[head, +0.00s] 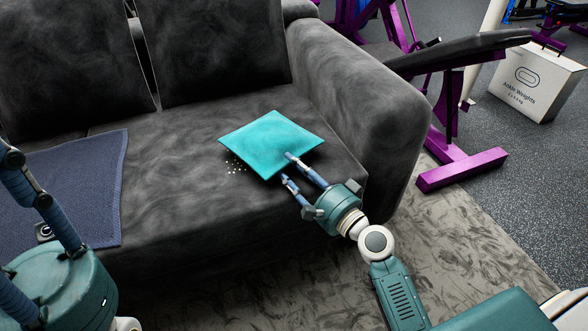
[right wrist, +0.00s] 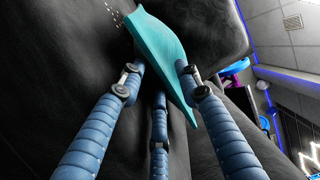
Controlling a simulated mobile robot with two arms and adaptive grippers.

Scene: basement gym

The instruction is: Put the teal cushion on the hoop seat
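The teal cushion (head: 268,143) is square and sits over the right part of the dark sofa's seat, near the armrest. My right gripper (head: 288,167) is at its near right edge. One finger lies over its top face and another is at or below its edge. In the right wrist view the cushion (right wrist: 165,55) reaches in between the fingers (right wrist: 160,70). The fingers are close to both sides, but I cannot tell whether they press on it. My left gripper (head: 45,225) shows in part at the left, its fingertips unclear. I see no hoop seat.
The dark sofa (head: 180,200) fills the middle, with a raised right armrest (head: 355,85). A navy towel (head: 85,175) lies on its left seat. A purple weight bench (head: 460,172) and a white Ankle Weights box (head: 535,82) stand to the right. A patterned rug (head: 440,235) lies in front.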

